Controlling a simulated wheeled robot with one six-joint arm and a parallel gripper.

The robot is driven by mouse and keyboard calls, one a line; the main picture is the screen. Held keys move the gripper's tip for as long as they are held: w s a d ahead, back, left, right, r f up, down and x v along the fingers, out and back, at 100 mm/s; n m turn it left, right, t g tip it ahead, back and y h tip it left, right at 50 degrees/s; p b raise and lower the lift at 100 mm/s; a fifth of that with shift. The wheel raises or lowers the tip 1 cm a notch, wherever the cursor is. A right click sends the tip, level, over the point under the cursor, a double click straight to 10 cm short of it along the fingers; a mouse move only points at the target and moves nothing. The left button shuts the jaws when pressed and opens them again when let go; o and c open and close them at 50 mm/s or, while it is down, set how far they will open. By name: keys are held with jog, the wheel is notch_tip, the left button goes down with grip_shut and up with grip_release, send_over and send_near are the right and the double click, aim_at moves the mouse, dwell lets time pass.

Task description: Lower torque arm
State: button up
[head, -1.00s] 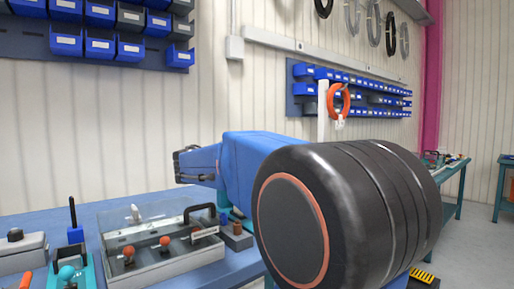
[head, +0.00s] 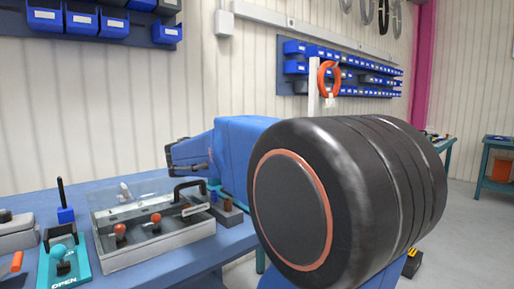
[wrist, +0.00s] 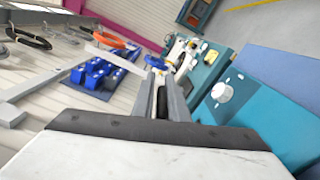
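No part is clearly recognisable as the torque arm. On the blue bench (head: 150,182) in the head view, a teal lever unit (head: 62,258) marked OPEN has a ball knob. Behind it an upright black lever (head: 61,192) stands in a blue base. My gripper (head: 182,155) is dark and hangs above the back of the bench, apart from these levers. In the wrist view my gripper (wrist: 160,88) shows two grey fingers with a gap between them, and no held object is visible.
A grey case (head: 150,250) with a clear cover, red knobs and black handle lies on the bench. Blue bins (head: 85,22) and an orange cable coil (head: 329,79) hang along the wall. My large black arm joint blocks the bench's right side.

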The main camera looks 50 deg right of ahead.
jog(key=shift+o, duration=1.2)
jog(key=shift+a, duration=0.1)
jog(key=v, duration=1.7)
jog(key=shift+w, duration=0.15)
jog(key=shift+a, duration=0.1)
jog(key=shift+r, duration=0.1)
